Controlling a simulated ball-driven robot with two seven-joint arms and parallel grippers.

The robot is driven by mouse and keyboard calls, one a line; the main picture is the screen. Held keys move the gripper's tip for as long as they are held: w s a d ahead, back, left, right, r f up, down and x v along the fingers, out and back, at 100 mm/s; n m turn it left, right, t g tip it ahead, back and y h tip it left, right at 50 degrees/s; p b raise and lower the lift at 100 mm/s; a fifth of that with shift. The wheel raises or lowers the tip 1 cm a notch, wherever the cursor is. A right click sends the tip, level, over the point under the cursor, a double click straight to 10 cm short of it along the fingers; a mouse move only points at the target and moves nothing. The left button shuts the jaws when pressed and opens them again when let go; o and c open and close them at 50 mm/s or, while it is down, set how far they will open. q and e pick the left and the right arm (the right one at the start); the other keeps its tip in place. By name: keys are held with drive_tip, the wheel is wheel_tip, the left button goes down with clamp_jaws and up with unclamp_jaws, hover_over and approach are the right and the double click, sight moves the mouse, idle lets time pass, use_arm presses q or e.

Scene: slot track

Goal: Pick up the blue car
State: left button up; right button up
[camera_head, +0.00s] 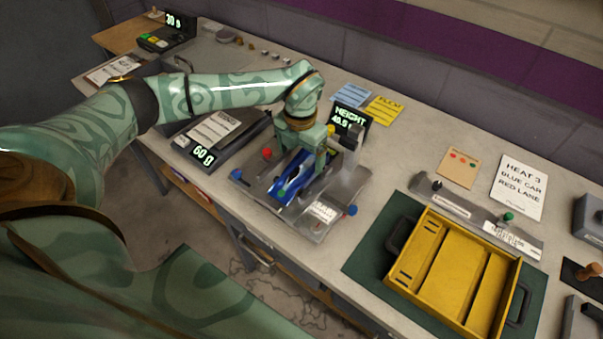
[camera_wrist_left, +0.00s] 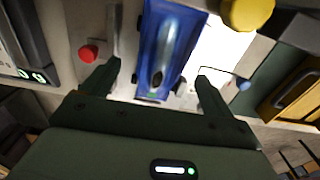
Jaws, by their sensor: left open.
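The blue car (camera_head: 292,187) sits on a grey metal fixture (camera_head: 325,205) marked with a height display, near the middle of the bench. In the left wrist view the blue car (camera_wrist_left: 168,48) lies ahead of the fingers, its near end between the fingertip lines. My left gripper (camera_head: 308,165) is above the fixture, over the car's far part; its fingers partly hide the car. In the wrist view the left gripper (camera_wrist_left: 158,80) is open, one finger on each side of the car with gaps, and holds nothing. My right gripper does not show.
A scale (camera_head: 205,155) reading 60 g stands left of the fixture. The height display (camera_head: 349,120) stands behind it. A yellow tray (camera_head: 436,261) with dark handles lies on a green mat (camera_head: 369,262) at right.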

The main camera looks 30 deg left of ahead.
sight(302, 165)
use_arm(q)
wheel_tip(302, 165, down, 5)
drive_tip(key=shift+w+d+f+b, duration=0.15)
drive_tip(key=shift+b, duration=0.4)
drive_tip(key=c, duration=1.3)
drive_tip(key=shift+o, duration=0.2)
